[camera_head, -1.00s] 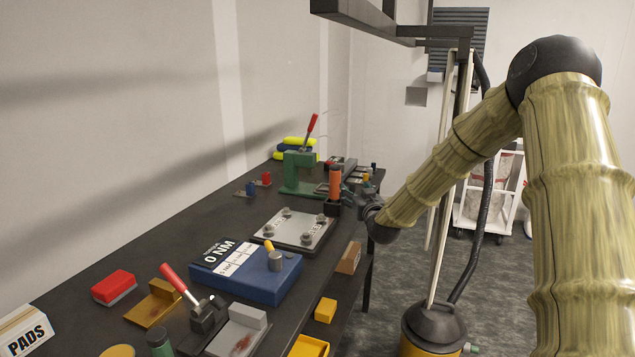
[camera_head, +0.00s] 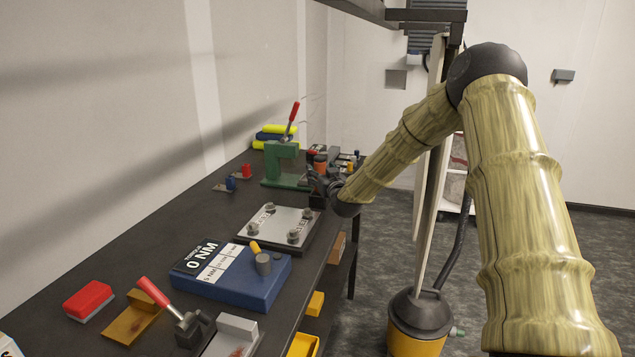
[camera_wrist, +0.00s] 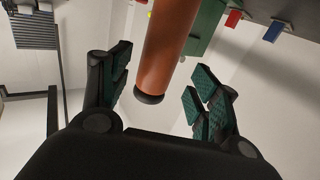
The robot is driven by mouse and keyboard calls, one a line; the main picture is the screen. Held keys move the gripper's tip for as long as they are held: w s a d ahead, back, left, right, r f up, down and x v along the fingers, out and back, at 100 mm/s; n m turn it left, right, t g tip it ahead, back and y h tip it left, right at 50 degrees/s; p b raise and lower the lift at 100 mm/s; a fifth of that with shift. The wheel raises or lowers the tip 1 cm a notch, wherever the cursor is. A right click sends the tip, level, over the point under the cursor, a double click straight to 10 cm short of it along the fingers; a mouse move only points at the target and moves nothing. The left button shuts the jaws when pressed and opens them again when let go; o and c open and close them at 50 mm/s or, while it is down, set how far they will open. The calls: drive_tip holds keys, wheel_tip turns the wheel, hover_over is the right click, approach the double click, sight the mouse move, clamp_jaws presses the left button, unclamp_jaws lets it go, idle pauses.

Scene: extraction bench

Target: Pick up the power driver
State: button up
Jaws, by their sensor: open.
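The power driver appears to be the orange cylinder with a dark end cap (camera_wrist: 168,50), seen close up in the wrist view. It reaches down from the top edge into the gap between my fingers. My gripper (camera_wrist: 158,76) is open, with one green-padded finger on each side of the cylinder and visible space between. In the head view, my gripper (camera_head: 322,184) is at the bench's right edge, beside the green press. It hides most of the driver there; only a bit of orange (camera_head: 320,163) shows above it. The driver's lower part is hidden.
The green press with a red lever (camera_head: 285,165) stands just left of my gripper. A metal plate with knobs (camera_head: 280,228) and a blue torque box (camera_head: 232,280) lie nearer on the bench. A dark frame hangs overhead. A yellow-based vacuum (camera_head: 418,322) stands on the floor.

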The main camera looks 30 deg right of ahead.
drive_tip(key=shift+w+d+r+p, duration=0.3)
drive_tip(key=shift+d+r+p, duration=0.15)
drive_tip(key=shift+r, duration=0.2)
drive_tip(key=shift+w+d+f, duration=0.15)
drive_tip(key=shift+w+f, duration=0.05)
drive_tip(key=shift+w, duration=0.5)
drive_tip(key=shift+w+d+f, duration=0.15)
drive_tip(key=shift+w+f, duration=0.05)
drive_tip(key=shift+w, duration=0.5)
drive_tip(key=shift+s+r, duration=0.2)
drive_tip(key=shift+w+f, duration=0.1)
drive_tip(key=shift+f, duration=0.05)
drive_tip(key=c, duration=1.1)
